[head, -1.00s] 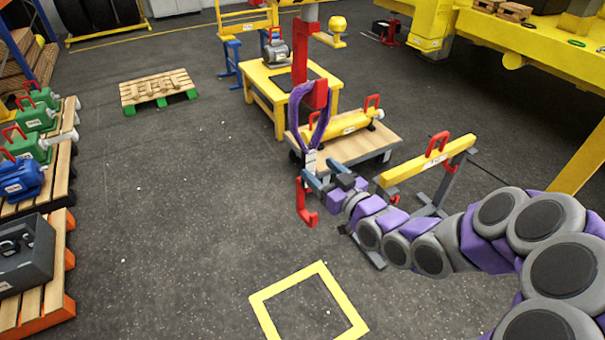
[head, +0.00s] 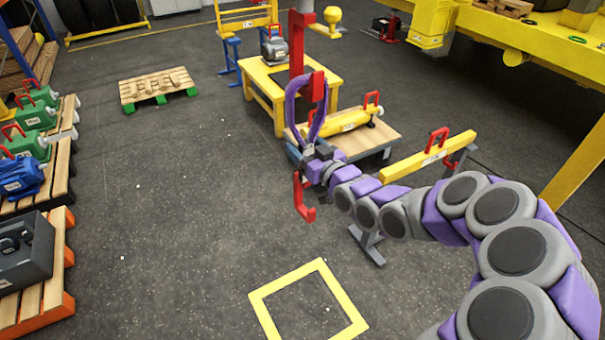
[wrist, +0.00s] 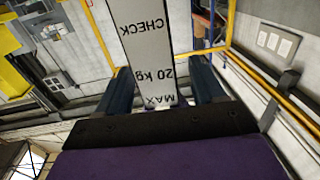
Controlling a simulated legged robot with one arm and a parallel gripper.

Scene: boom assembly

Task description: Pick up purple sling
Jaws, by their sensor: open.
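The purple sling (head: 291,105) hangs as a loop at the red upright post (head: 297,50) in the head view. My gripper (head: 308,152) is at the sling's lower end, and the lower end is mostly hidden behind it. In the wrist view, a white label (wrist: 150,50) reading "CHECK 20 kg MAX" upside down stands between my two open fingers (wrist: 163,88). Dark gaps show on both sides of it, so the fingers do not look closed on it.
A red hook (head: 303,200) is just below my gripper. A yellow beam (head: 425,158) with a red handle is to the right. A yellow table (head: 262,90) and a cart with a yellow cylinder (head: 345,122) stand behind. A yellow floor square (head: 262,312) lies in front.

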